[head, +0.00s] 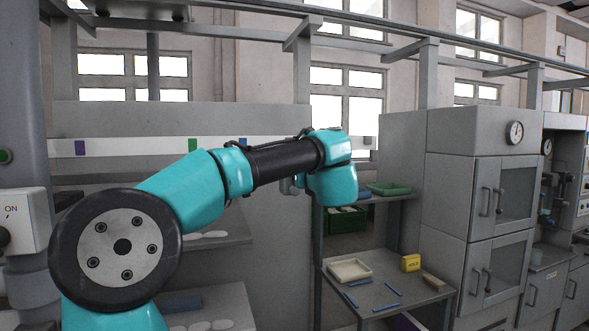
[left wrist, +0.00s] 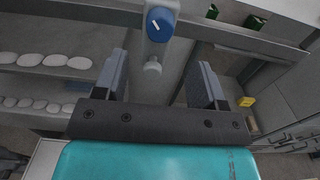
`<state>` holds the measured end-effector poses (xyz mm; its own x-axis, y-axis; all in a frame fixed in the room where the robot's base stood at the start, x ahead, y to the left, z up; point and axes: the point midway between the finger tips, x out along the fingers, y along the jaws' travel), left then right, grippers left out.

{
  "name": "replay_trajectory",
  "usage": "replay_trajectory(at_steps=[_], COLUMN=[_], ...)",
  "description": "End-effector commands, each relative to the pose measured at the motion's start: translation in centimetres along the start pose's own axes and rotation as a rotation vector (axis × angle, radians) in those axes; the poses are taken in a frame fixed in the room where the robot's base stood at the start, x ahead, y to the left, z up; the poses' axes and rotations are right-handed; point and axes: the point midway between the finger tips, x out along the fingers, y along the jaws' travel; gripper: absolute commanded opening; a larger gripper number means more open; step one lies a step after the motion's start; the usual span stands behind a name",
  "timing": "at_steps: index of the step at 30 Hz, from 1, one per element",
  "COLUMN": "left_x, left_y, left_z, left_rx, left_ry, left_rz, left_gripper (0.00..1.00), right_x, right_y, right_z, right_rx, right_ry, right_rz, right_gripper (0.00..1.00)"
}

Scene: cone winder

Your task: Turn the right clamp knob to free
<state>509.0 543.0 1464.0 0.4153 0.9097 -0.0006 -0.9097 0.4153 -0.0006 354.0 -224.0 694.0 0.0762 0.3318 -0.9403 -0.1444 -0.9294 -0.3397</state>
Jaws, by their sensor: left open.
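A blue round knob (left wrist: 160,24) with a white pointer line shows at the top of the left wrist view, on a grey upright. The line is slanted. A smaller pale grey knob (left wrist: 152,66) sits just below it. I cannot tell for sure which one is the right clamp knob. My left gripper (left wrist: 162,62) is open, with its two fingers apart on either side of the upright. The blue knob appears beyond the fingertips, and nothing is seen gripped. In the head view my left arm's wrist hides the knobs. My right gripper is not in view.
Shelves with several white discs (left wrist: 55,60) lie to the left. A side table holds a cream tray (head: 349,270), a yellow block (head: 411,263) and blue rods (head: 387,307). Grey cabinets (head: 467,190) stand at the right. A grey rail (left wrist: 250,42) runs across the wrist view.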

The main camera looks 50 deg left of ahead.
Motion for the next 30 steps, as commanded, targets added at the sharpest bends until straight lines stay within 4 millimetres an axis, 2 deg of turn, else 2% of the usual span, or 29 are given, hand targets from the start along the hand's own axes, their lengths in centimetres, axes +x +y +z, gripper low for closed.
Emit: replay_trajectory(at_steps=[6,13,18,26,30], left_x=[3.9,7.1,8.1,8.1,8.1], left_y=[0.1,0.1,0.0,0.0,0.0], left_z=[-0.1,0.0,0.0,0.0,0.0], left_rx=[0.002,0.000,0.001,0.001,0.001], left_ry=[0.000,0.000,-0.001,0.000,-0.001], left_rz=[0.004,0.003,0.000,0.000,0.000], left_gripper=[0.65,0.65,0.65,0.65,0.53], right_x=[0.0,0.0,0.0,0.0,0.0], right_y=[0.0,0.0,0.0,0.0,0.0], right_z=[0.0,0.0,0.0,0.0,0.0], right_rx=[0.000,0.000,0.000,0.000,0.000], right_ry=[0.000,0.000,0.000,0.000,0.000], right_rz=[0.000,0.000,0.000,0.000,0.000], right_gripper=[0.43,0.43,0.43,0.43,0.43])
